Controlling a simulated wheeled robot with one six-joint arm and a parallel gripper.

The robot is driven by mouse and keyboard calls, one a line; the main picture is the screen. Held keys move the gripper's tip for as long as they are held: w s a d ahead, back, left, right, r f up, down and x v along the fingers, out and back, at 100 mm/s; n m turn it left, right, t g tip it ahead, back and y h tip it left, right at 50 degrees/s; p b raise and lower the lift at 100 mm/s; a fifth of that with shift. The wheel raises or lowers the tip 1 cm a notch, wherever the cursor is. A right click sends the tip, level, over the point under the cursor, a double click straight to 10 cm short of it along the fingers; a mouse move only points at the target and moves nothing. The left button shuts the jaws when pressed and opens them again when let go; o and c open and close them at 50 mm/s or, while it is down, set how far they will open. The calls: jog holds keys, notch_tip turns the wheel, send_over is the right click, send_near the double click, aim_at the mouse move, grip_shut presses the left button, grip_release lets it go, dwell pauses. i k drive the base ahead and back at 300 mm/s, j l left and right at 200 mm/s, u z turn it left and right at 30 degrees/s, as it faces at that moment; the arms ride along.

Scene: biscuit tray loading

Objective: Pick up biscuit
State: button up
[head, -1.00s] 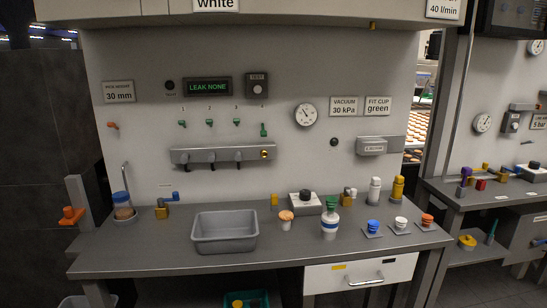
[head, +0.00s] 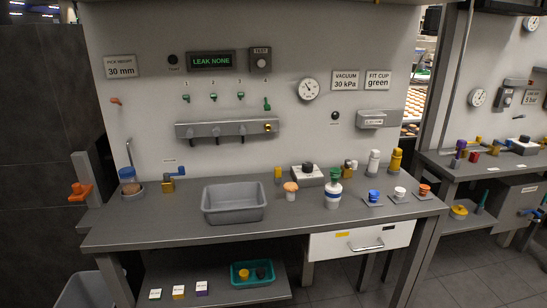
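A tan, round, biscuit-like piece (head: 291,186) sits on top of a small white stand (head: 291,196) on the grey bench, just right of the grey bin (head: 234,216). Many similar tan biscuits (head: 415,103) lie on racks behind the wall opening at the right. The grey bin looks empty. My gripper is not in view.
A teal tray (head: 253,273) is on the lower shelf. The bench front (head: 170,235) is clear.

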aim_at(289, 186)
jog(key=i+j+z, duration=0.9)
jog(key=j, duration=0.2)
